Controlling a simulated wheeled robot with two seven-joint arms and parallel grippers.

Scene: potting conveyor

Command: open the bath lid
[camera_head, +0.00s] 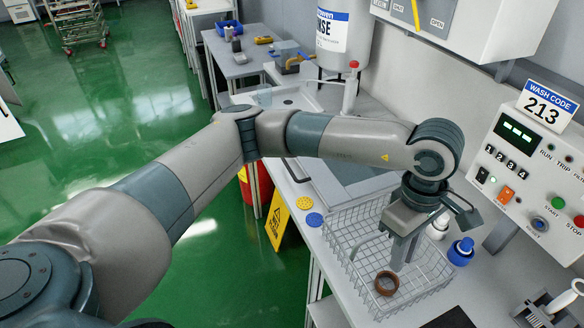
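A flat grey panel that looks like the bath lid (340,194) lies in the bench beyond the wire basket. It looks shut, and my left arm crosses in front of much of it. A dark bar handle (294,174) shows near its left edge. My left gripper (398,266) points down over the wire basket (345,252), well to the near side of the panel and apart from the handle. Its fingers are seen edge-on, so I cannot tell whether they are open. A brown ring (386,283) lies in the basket beside the fingertips. My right gripper is not seen.
A control panel (540,165) stands at the right. A red-topped tap (351,88) rises behind my arm. A yellow sign (277,221) hangs at the bench's left side.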

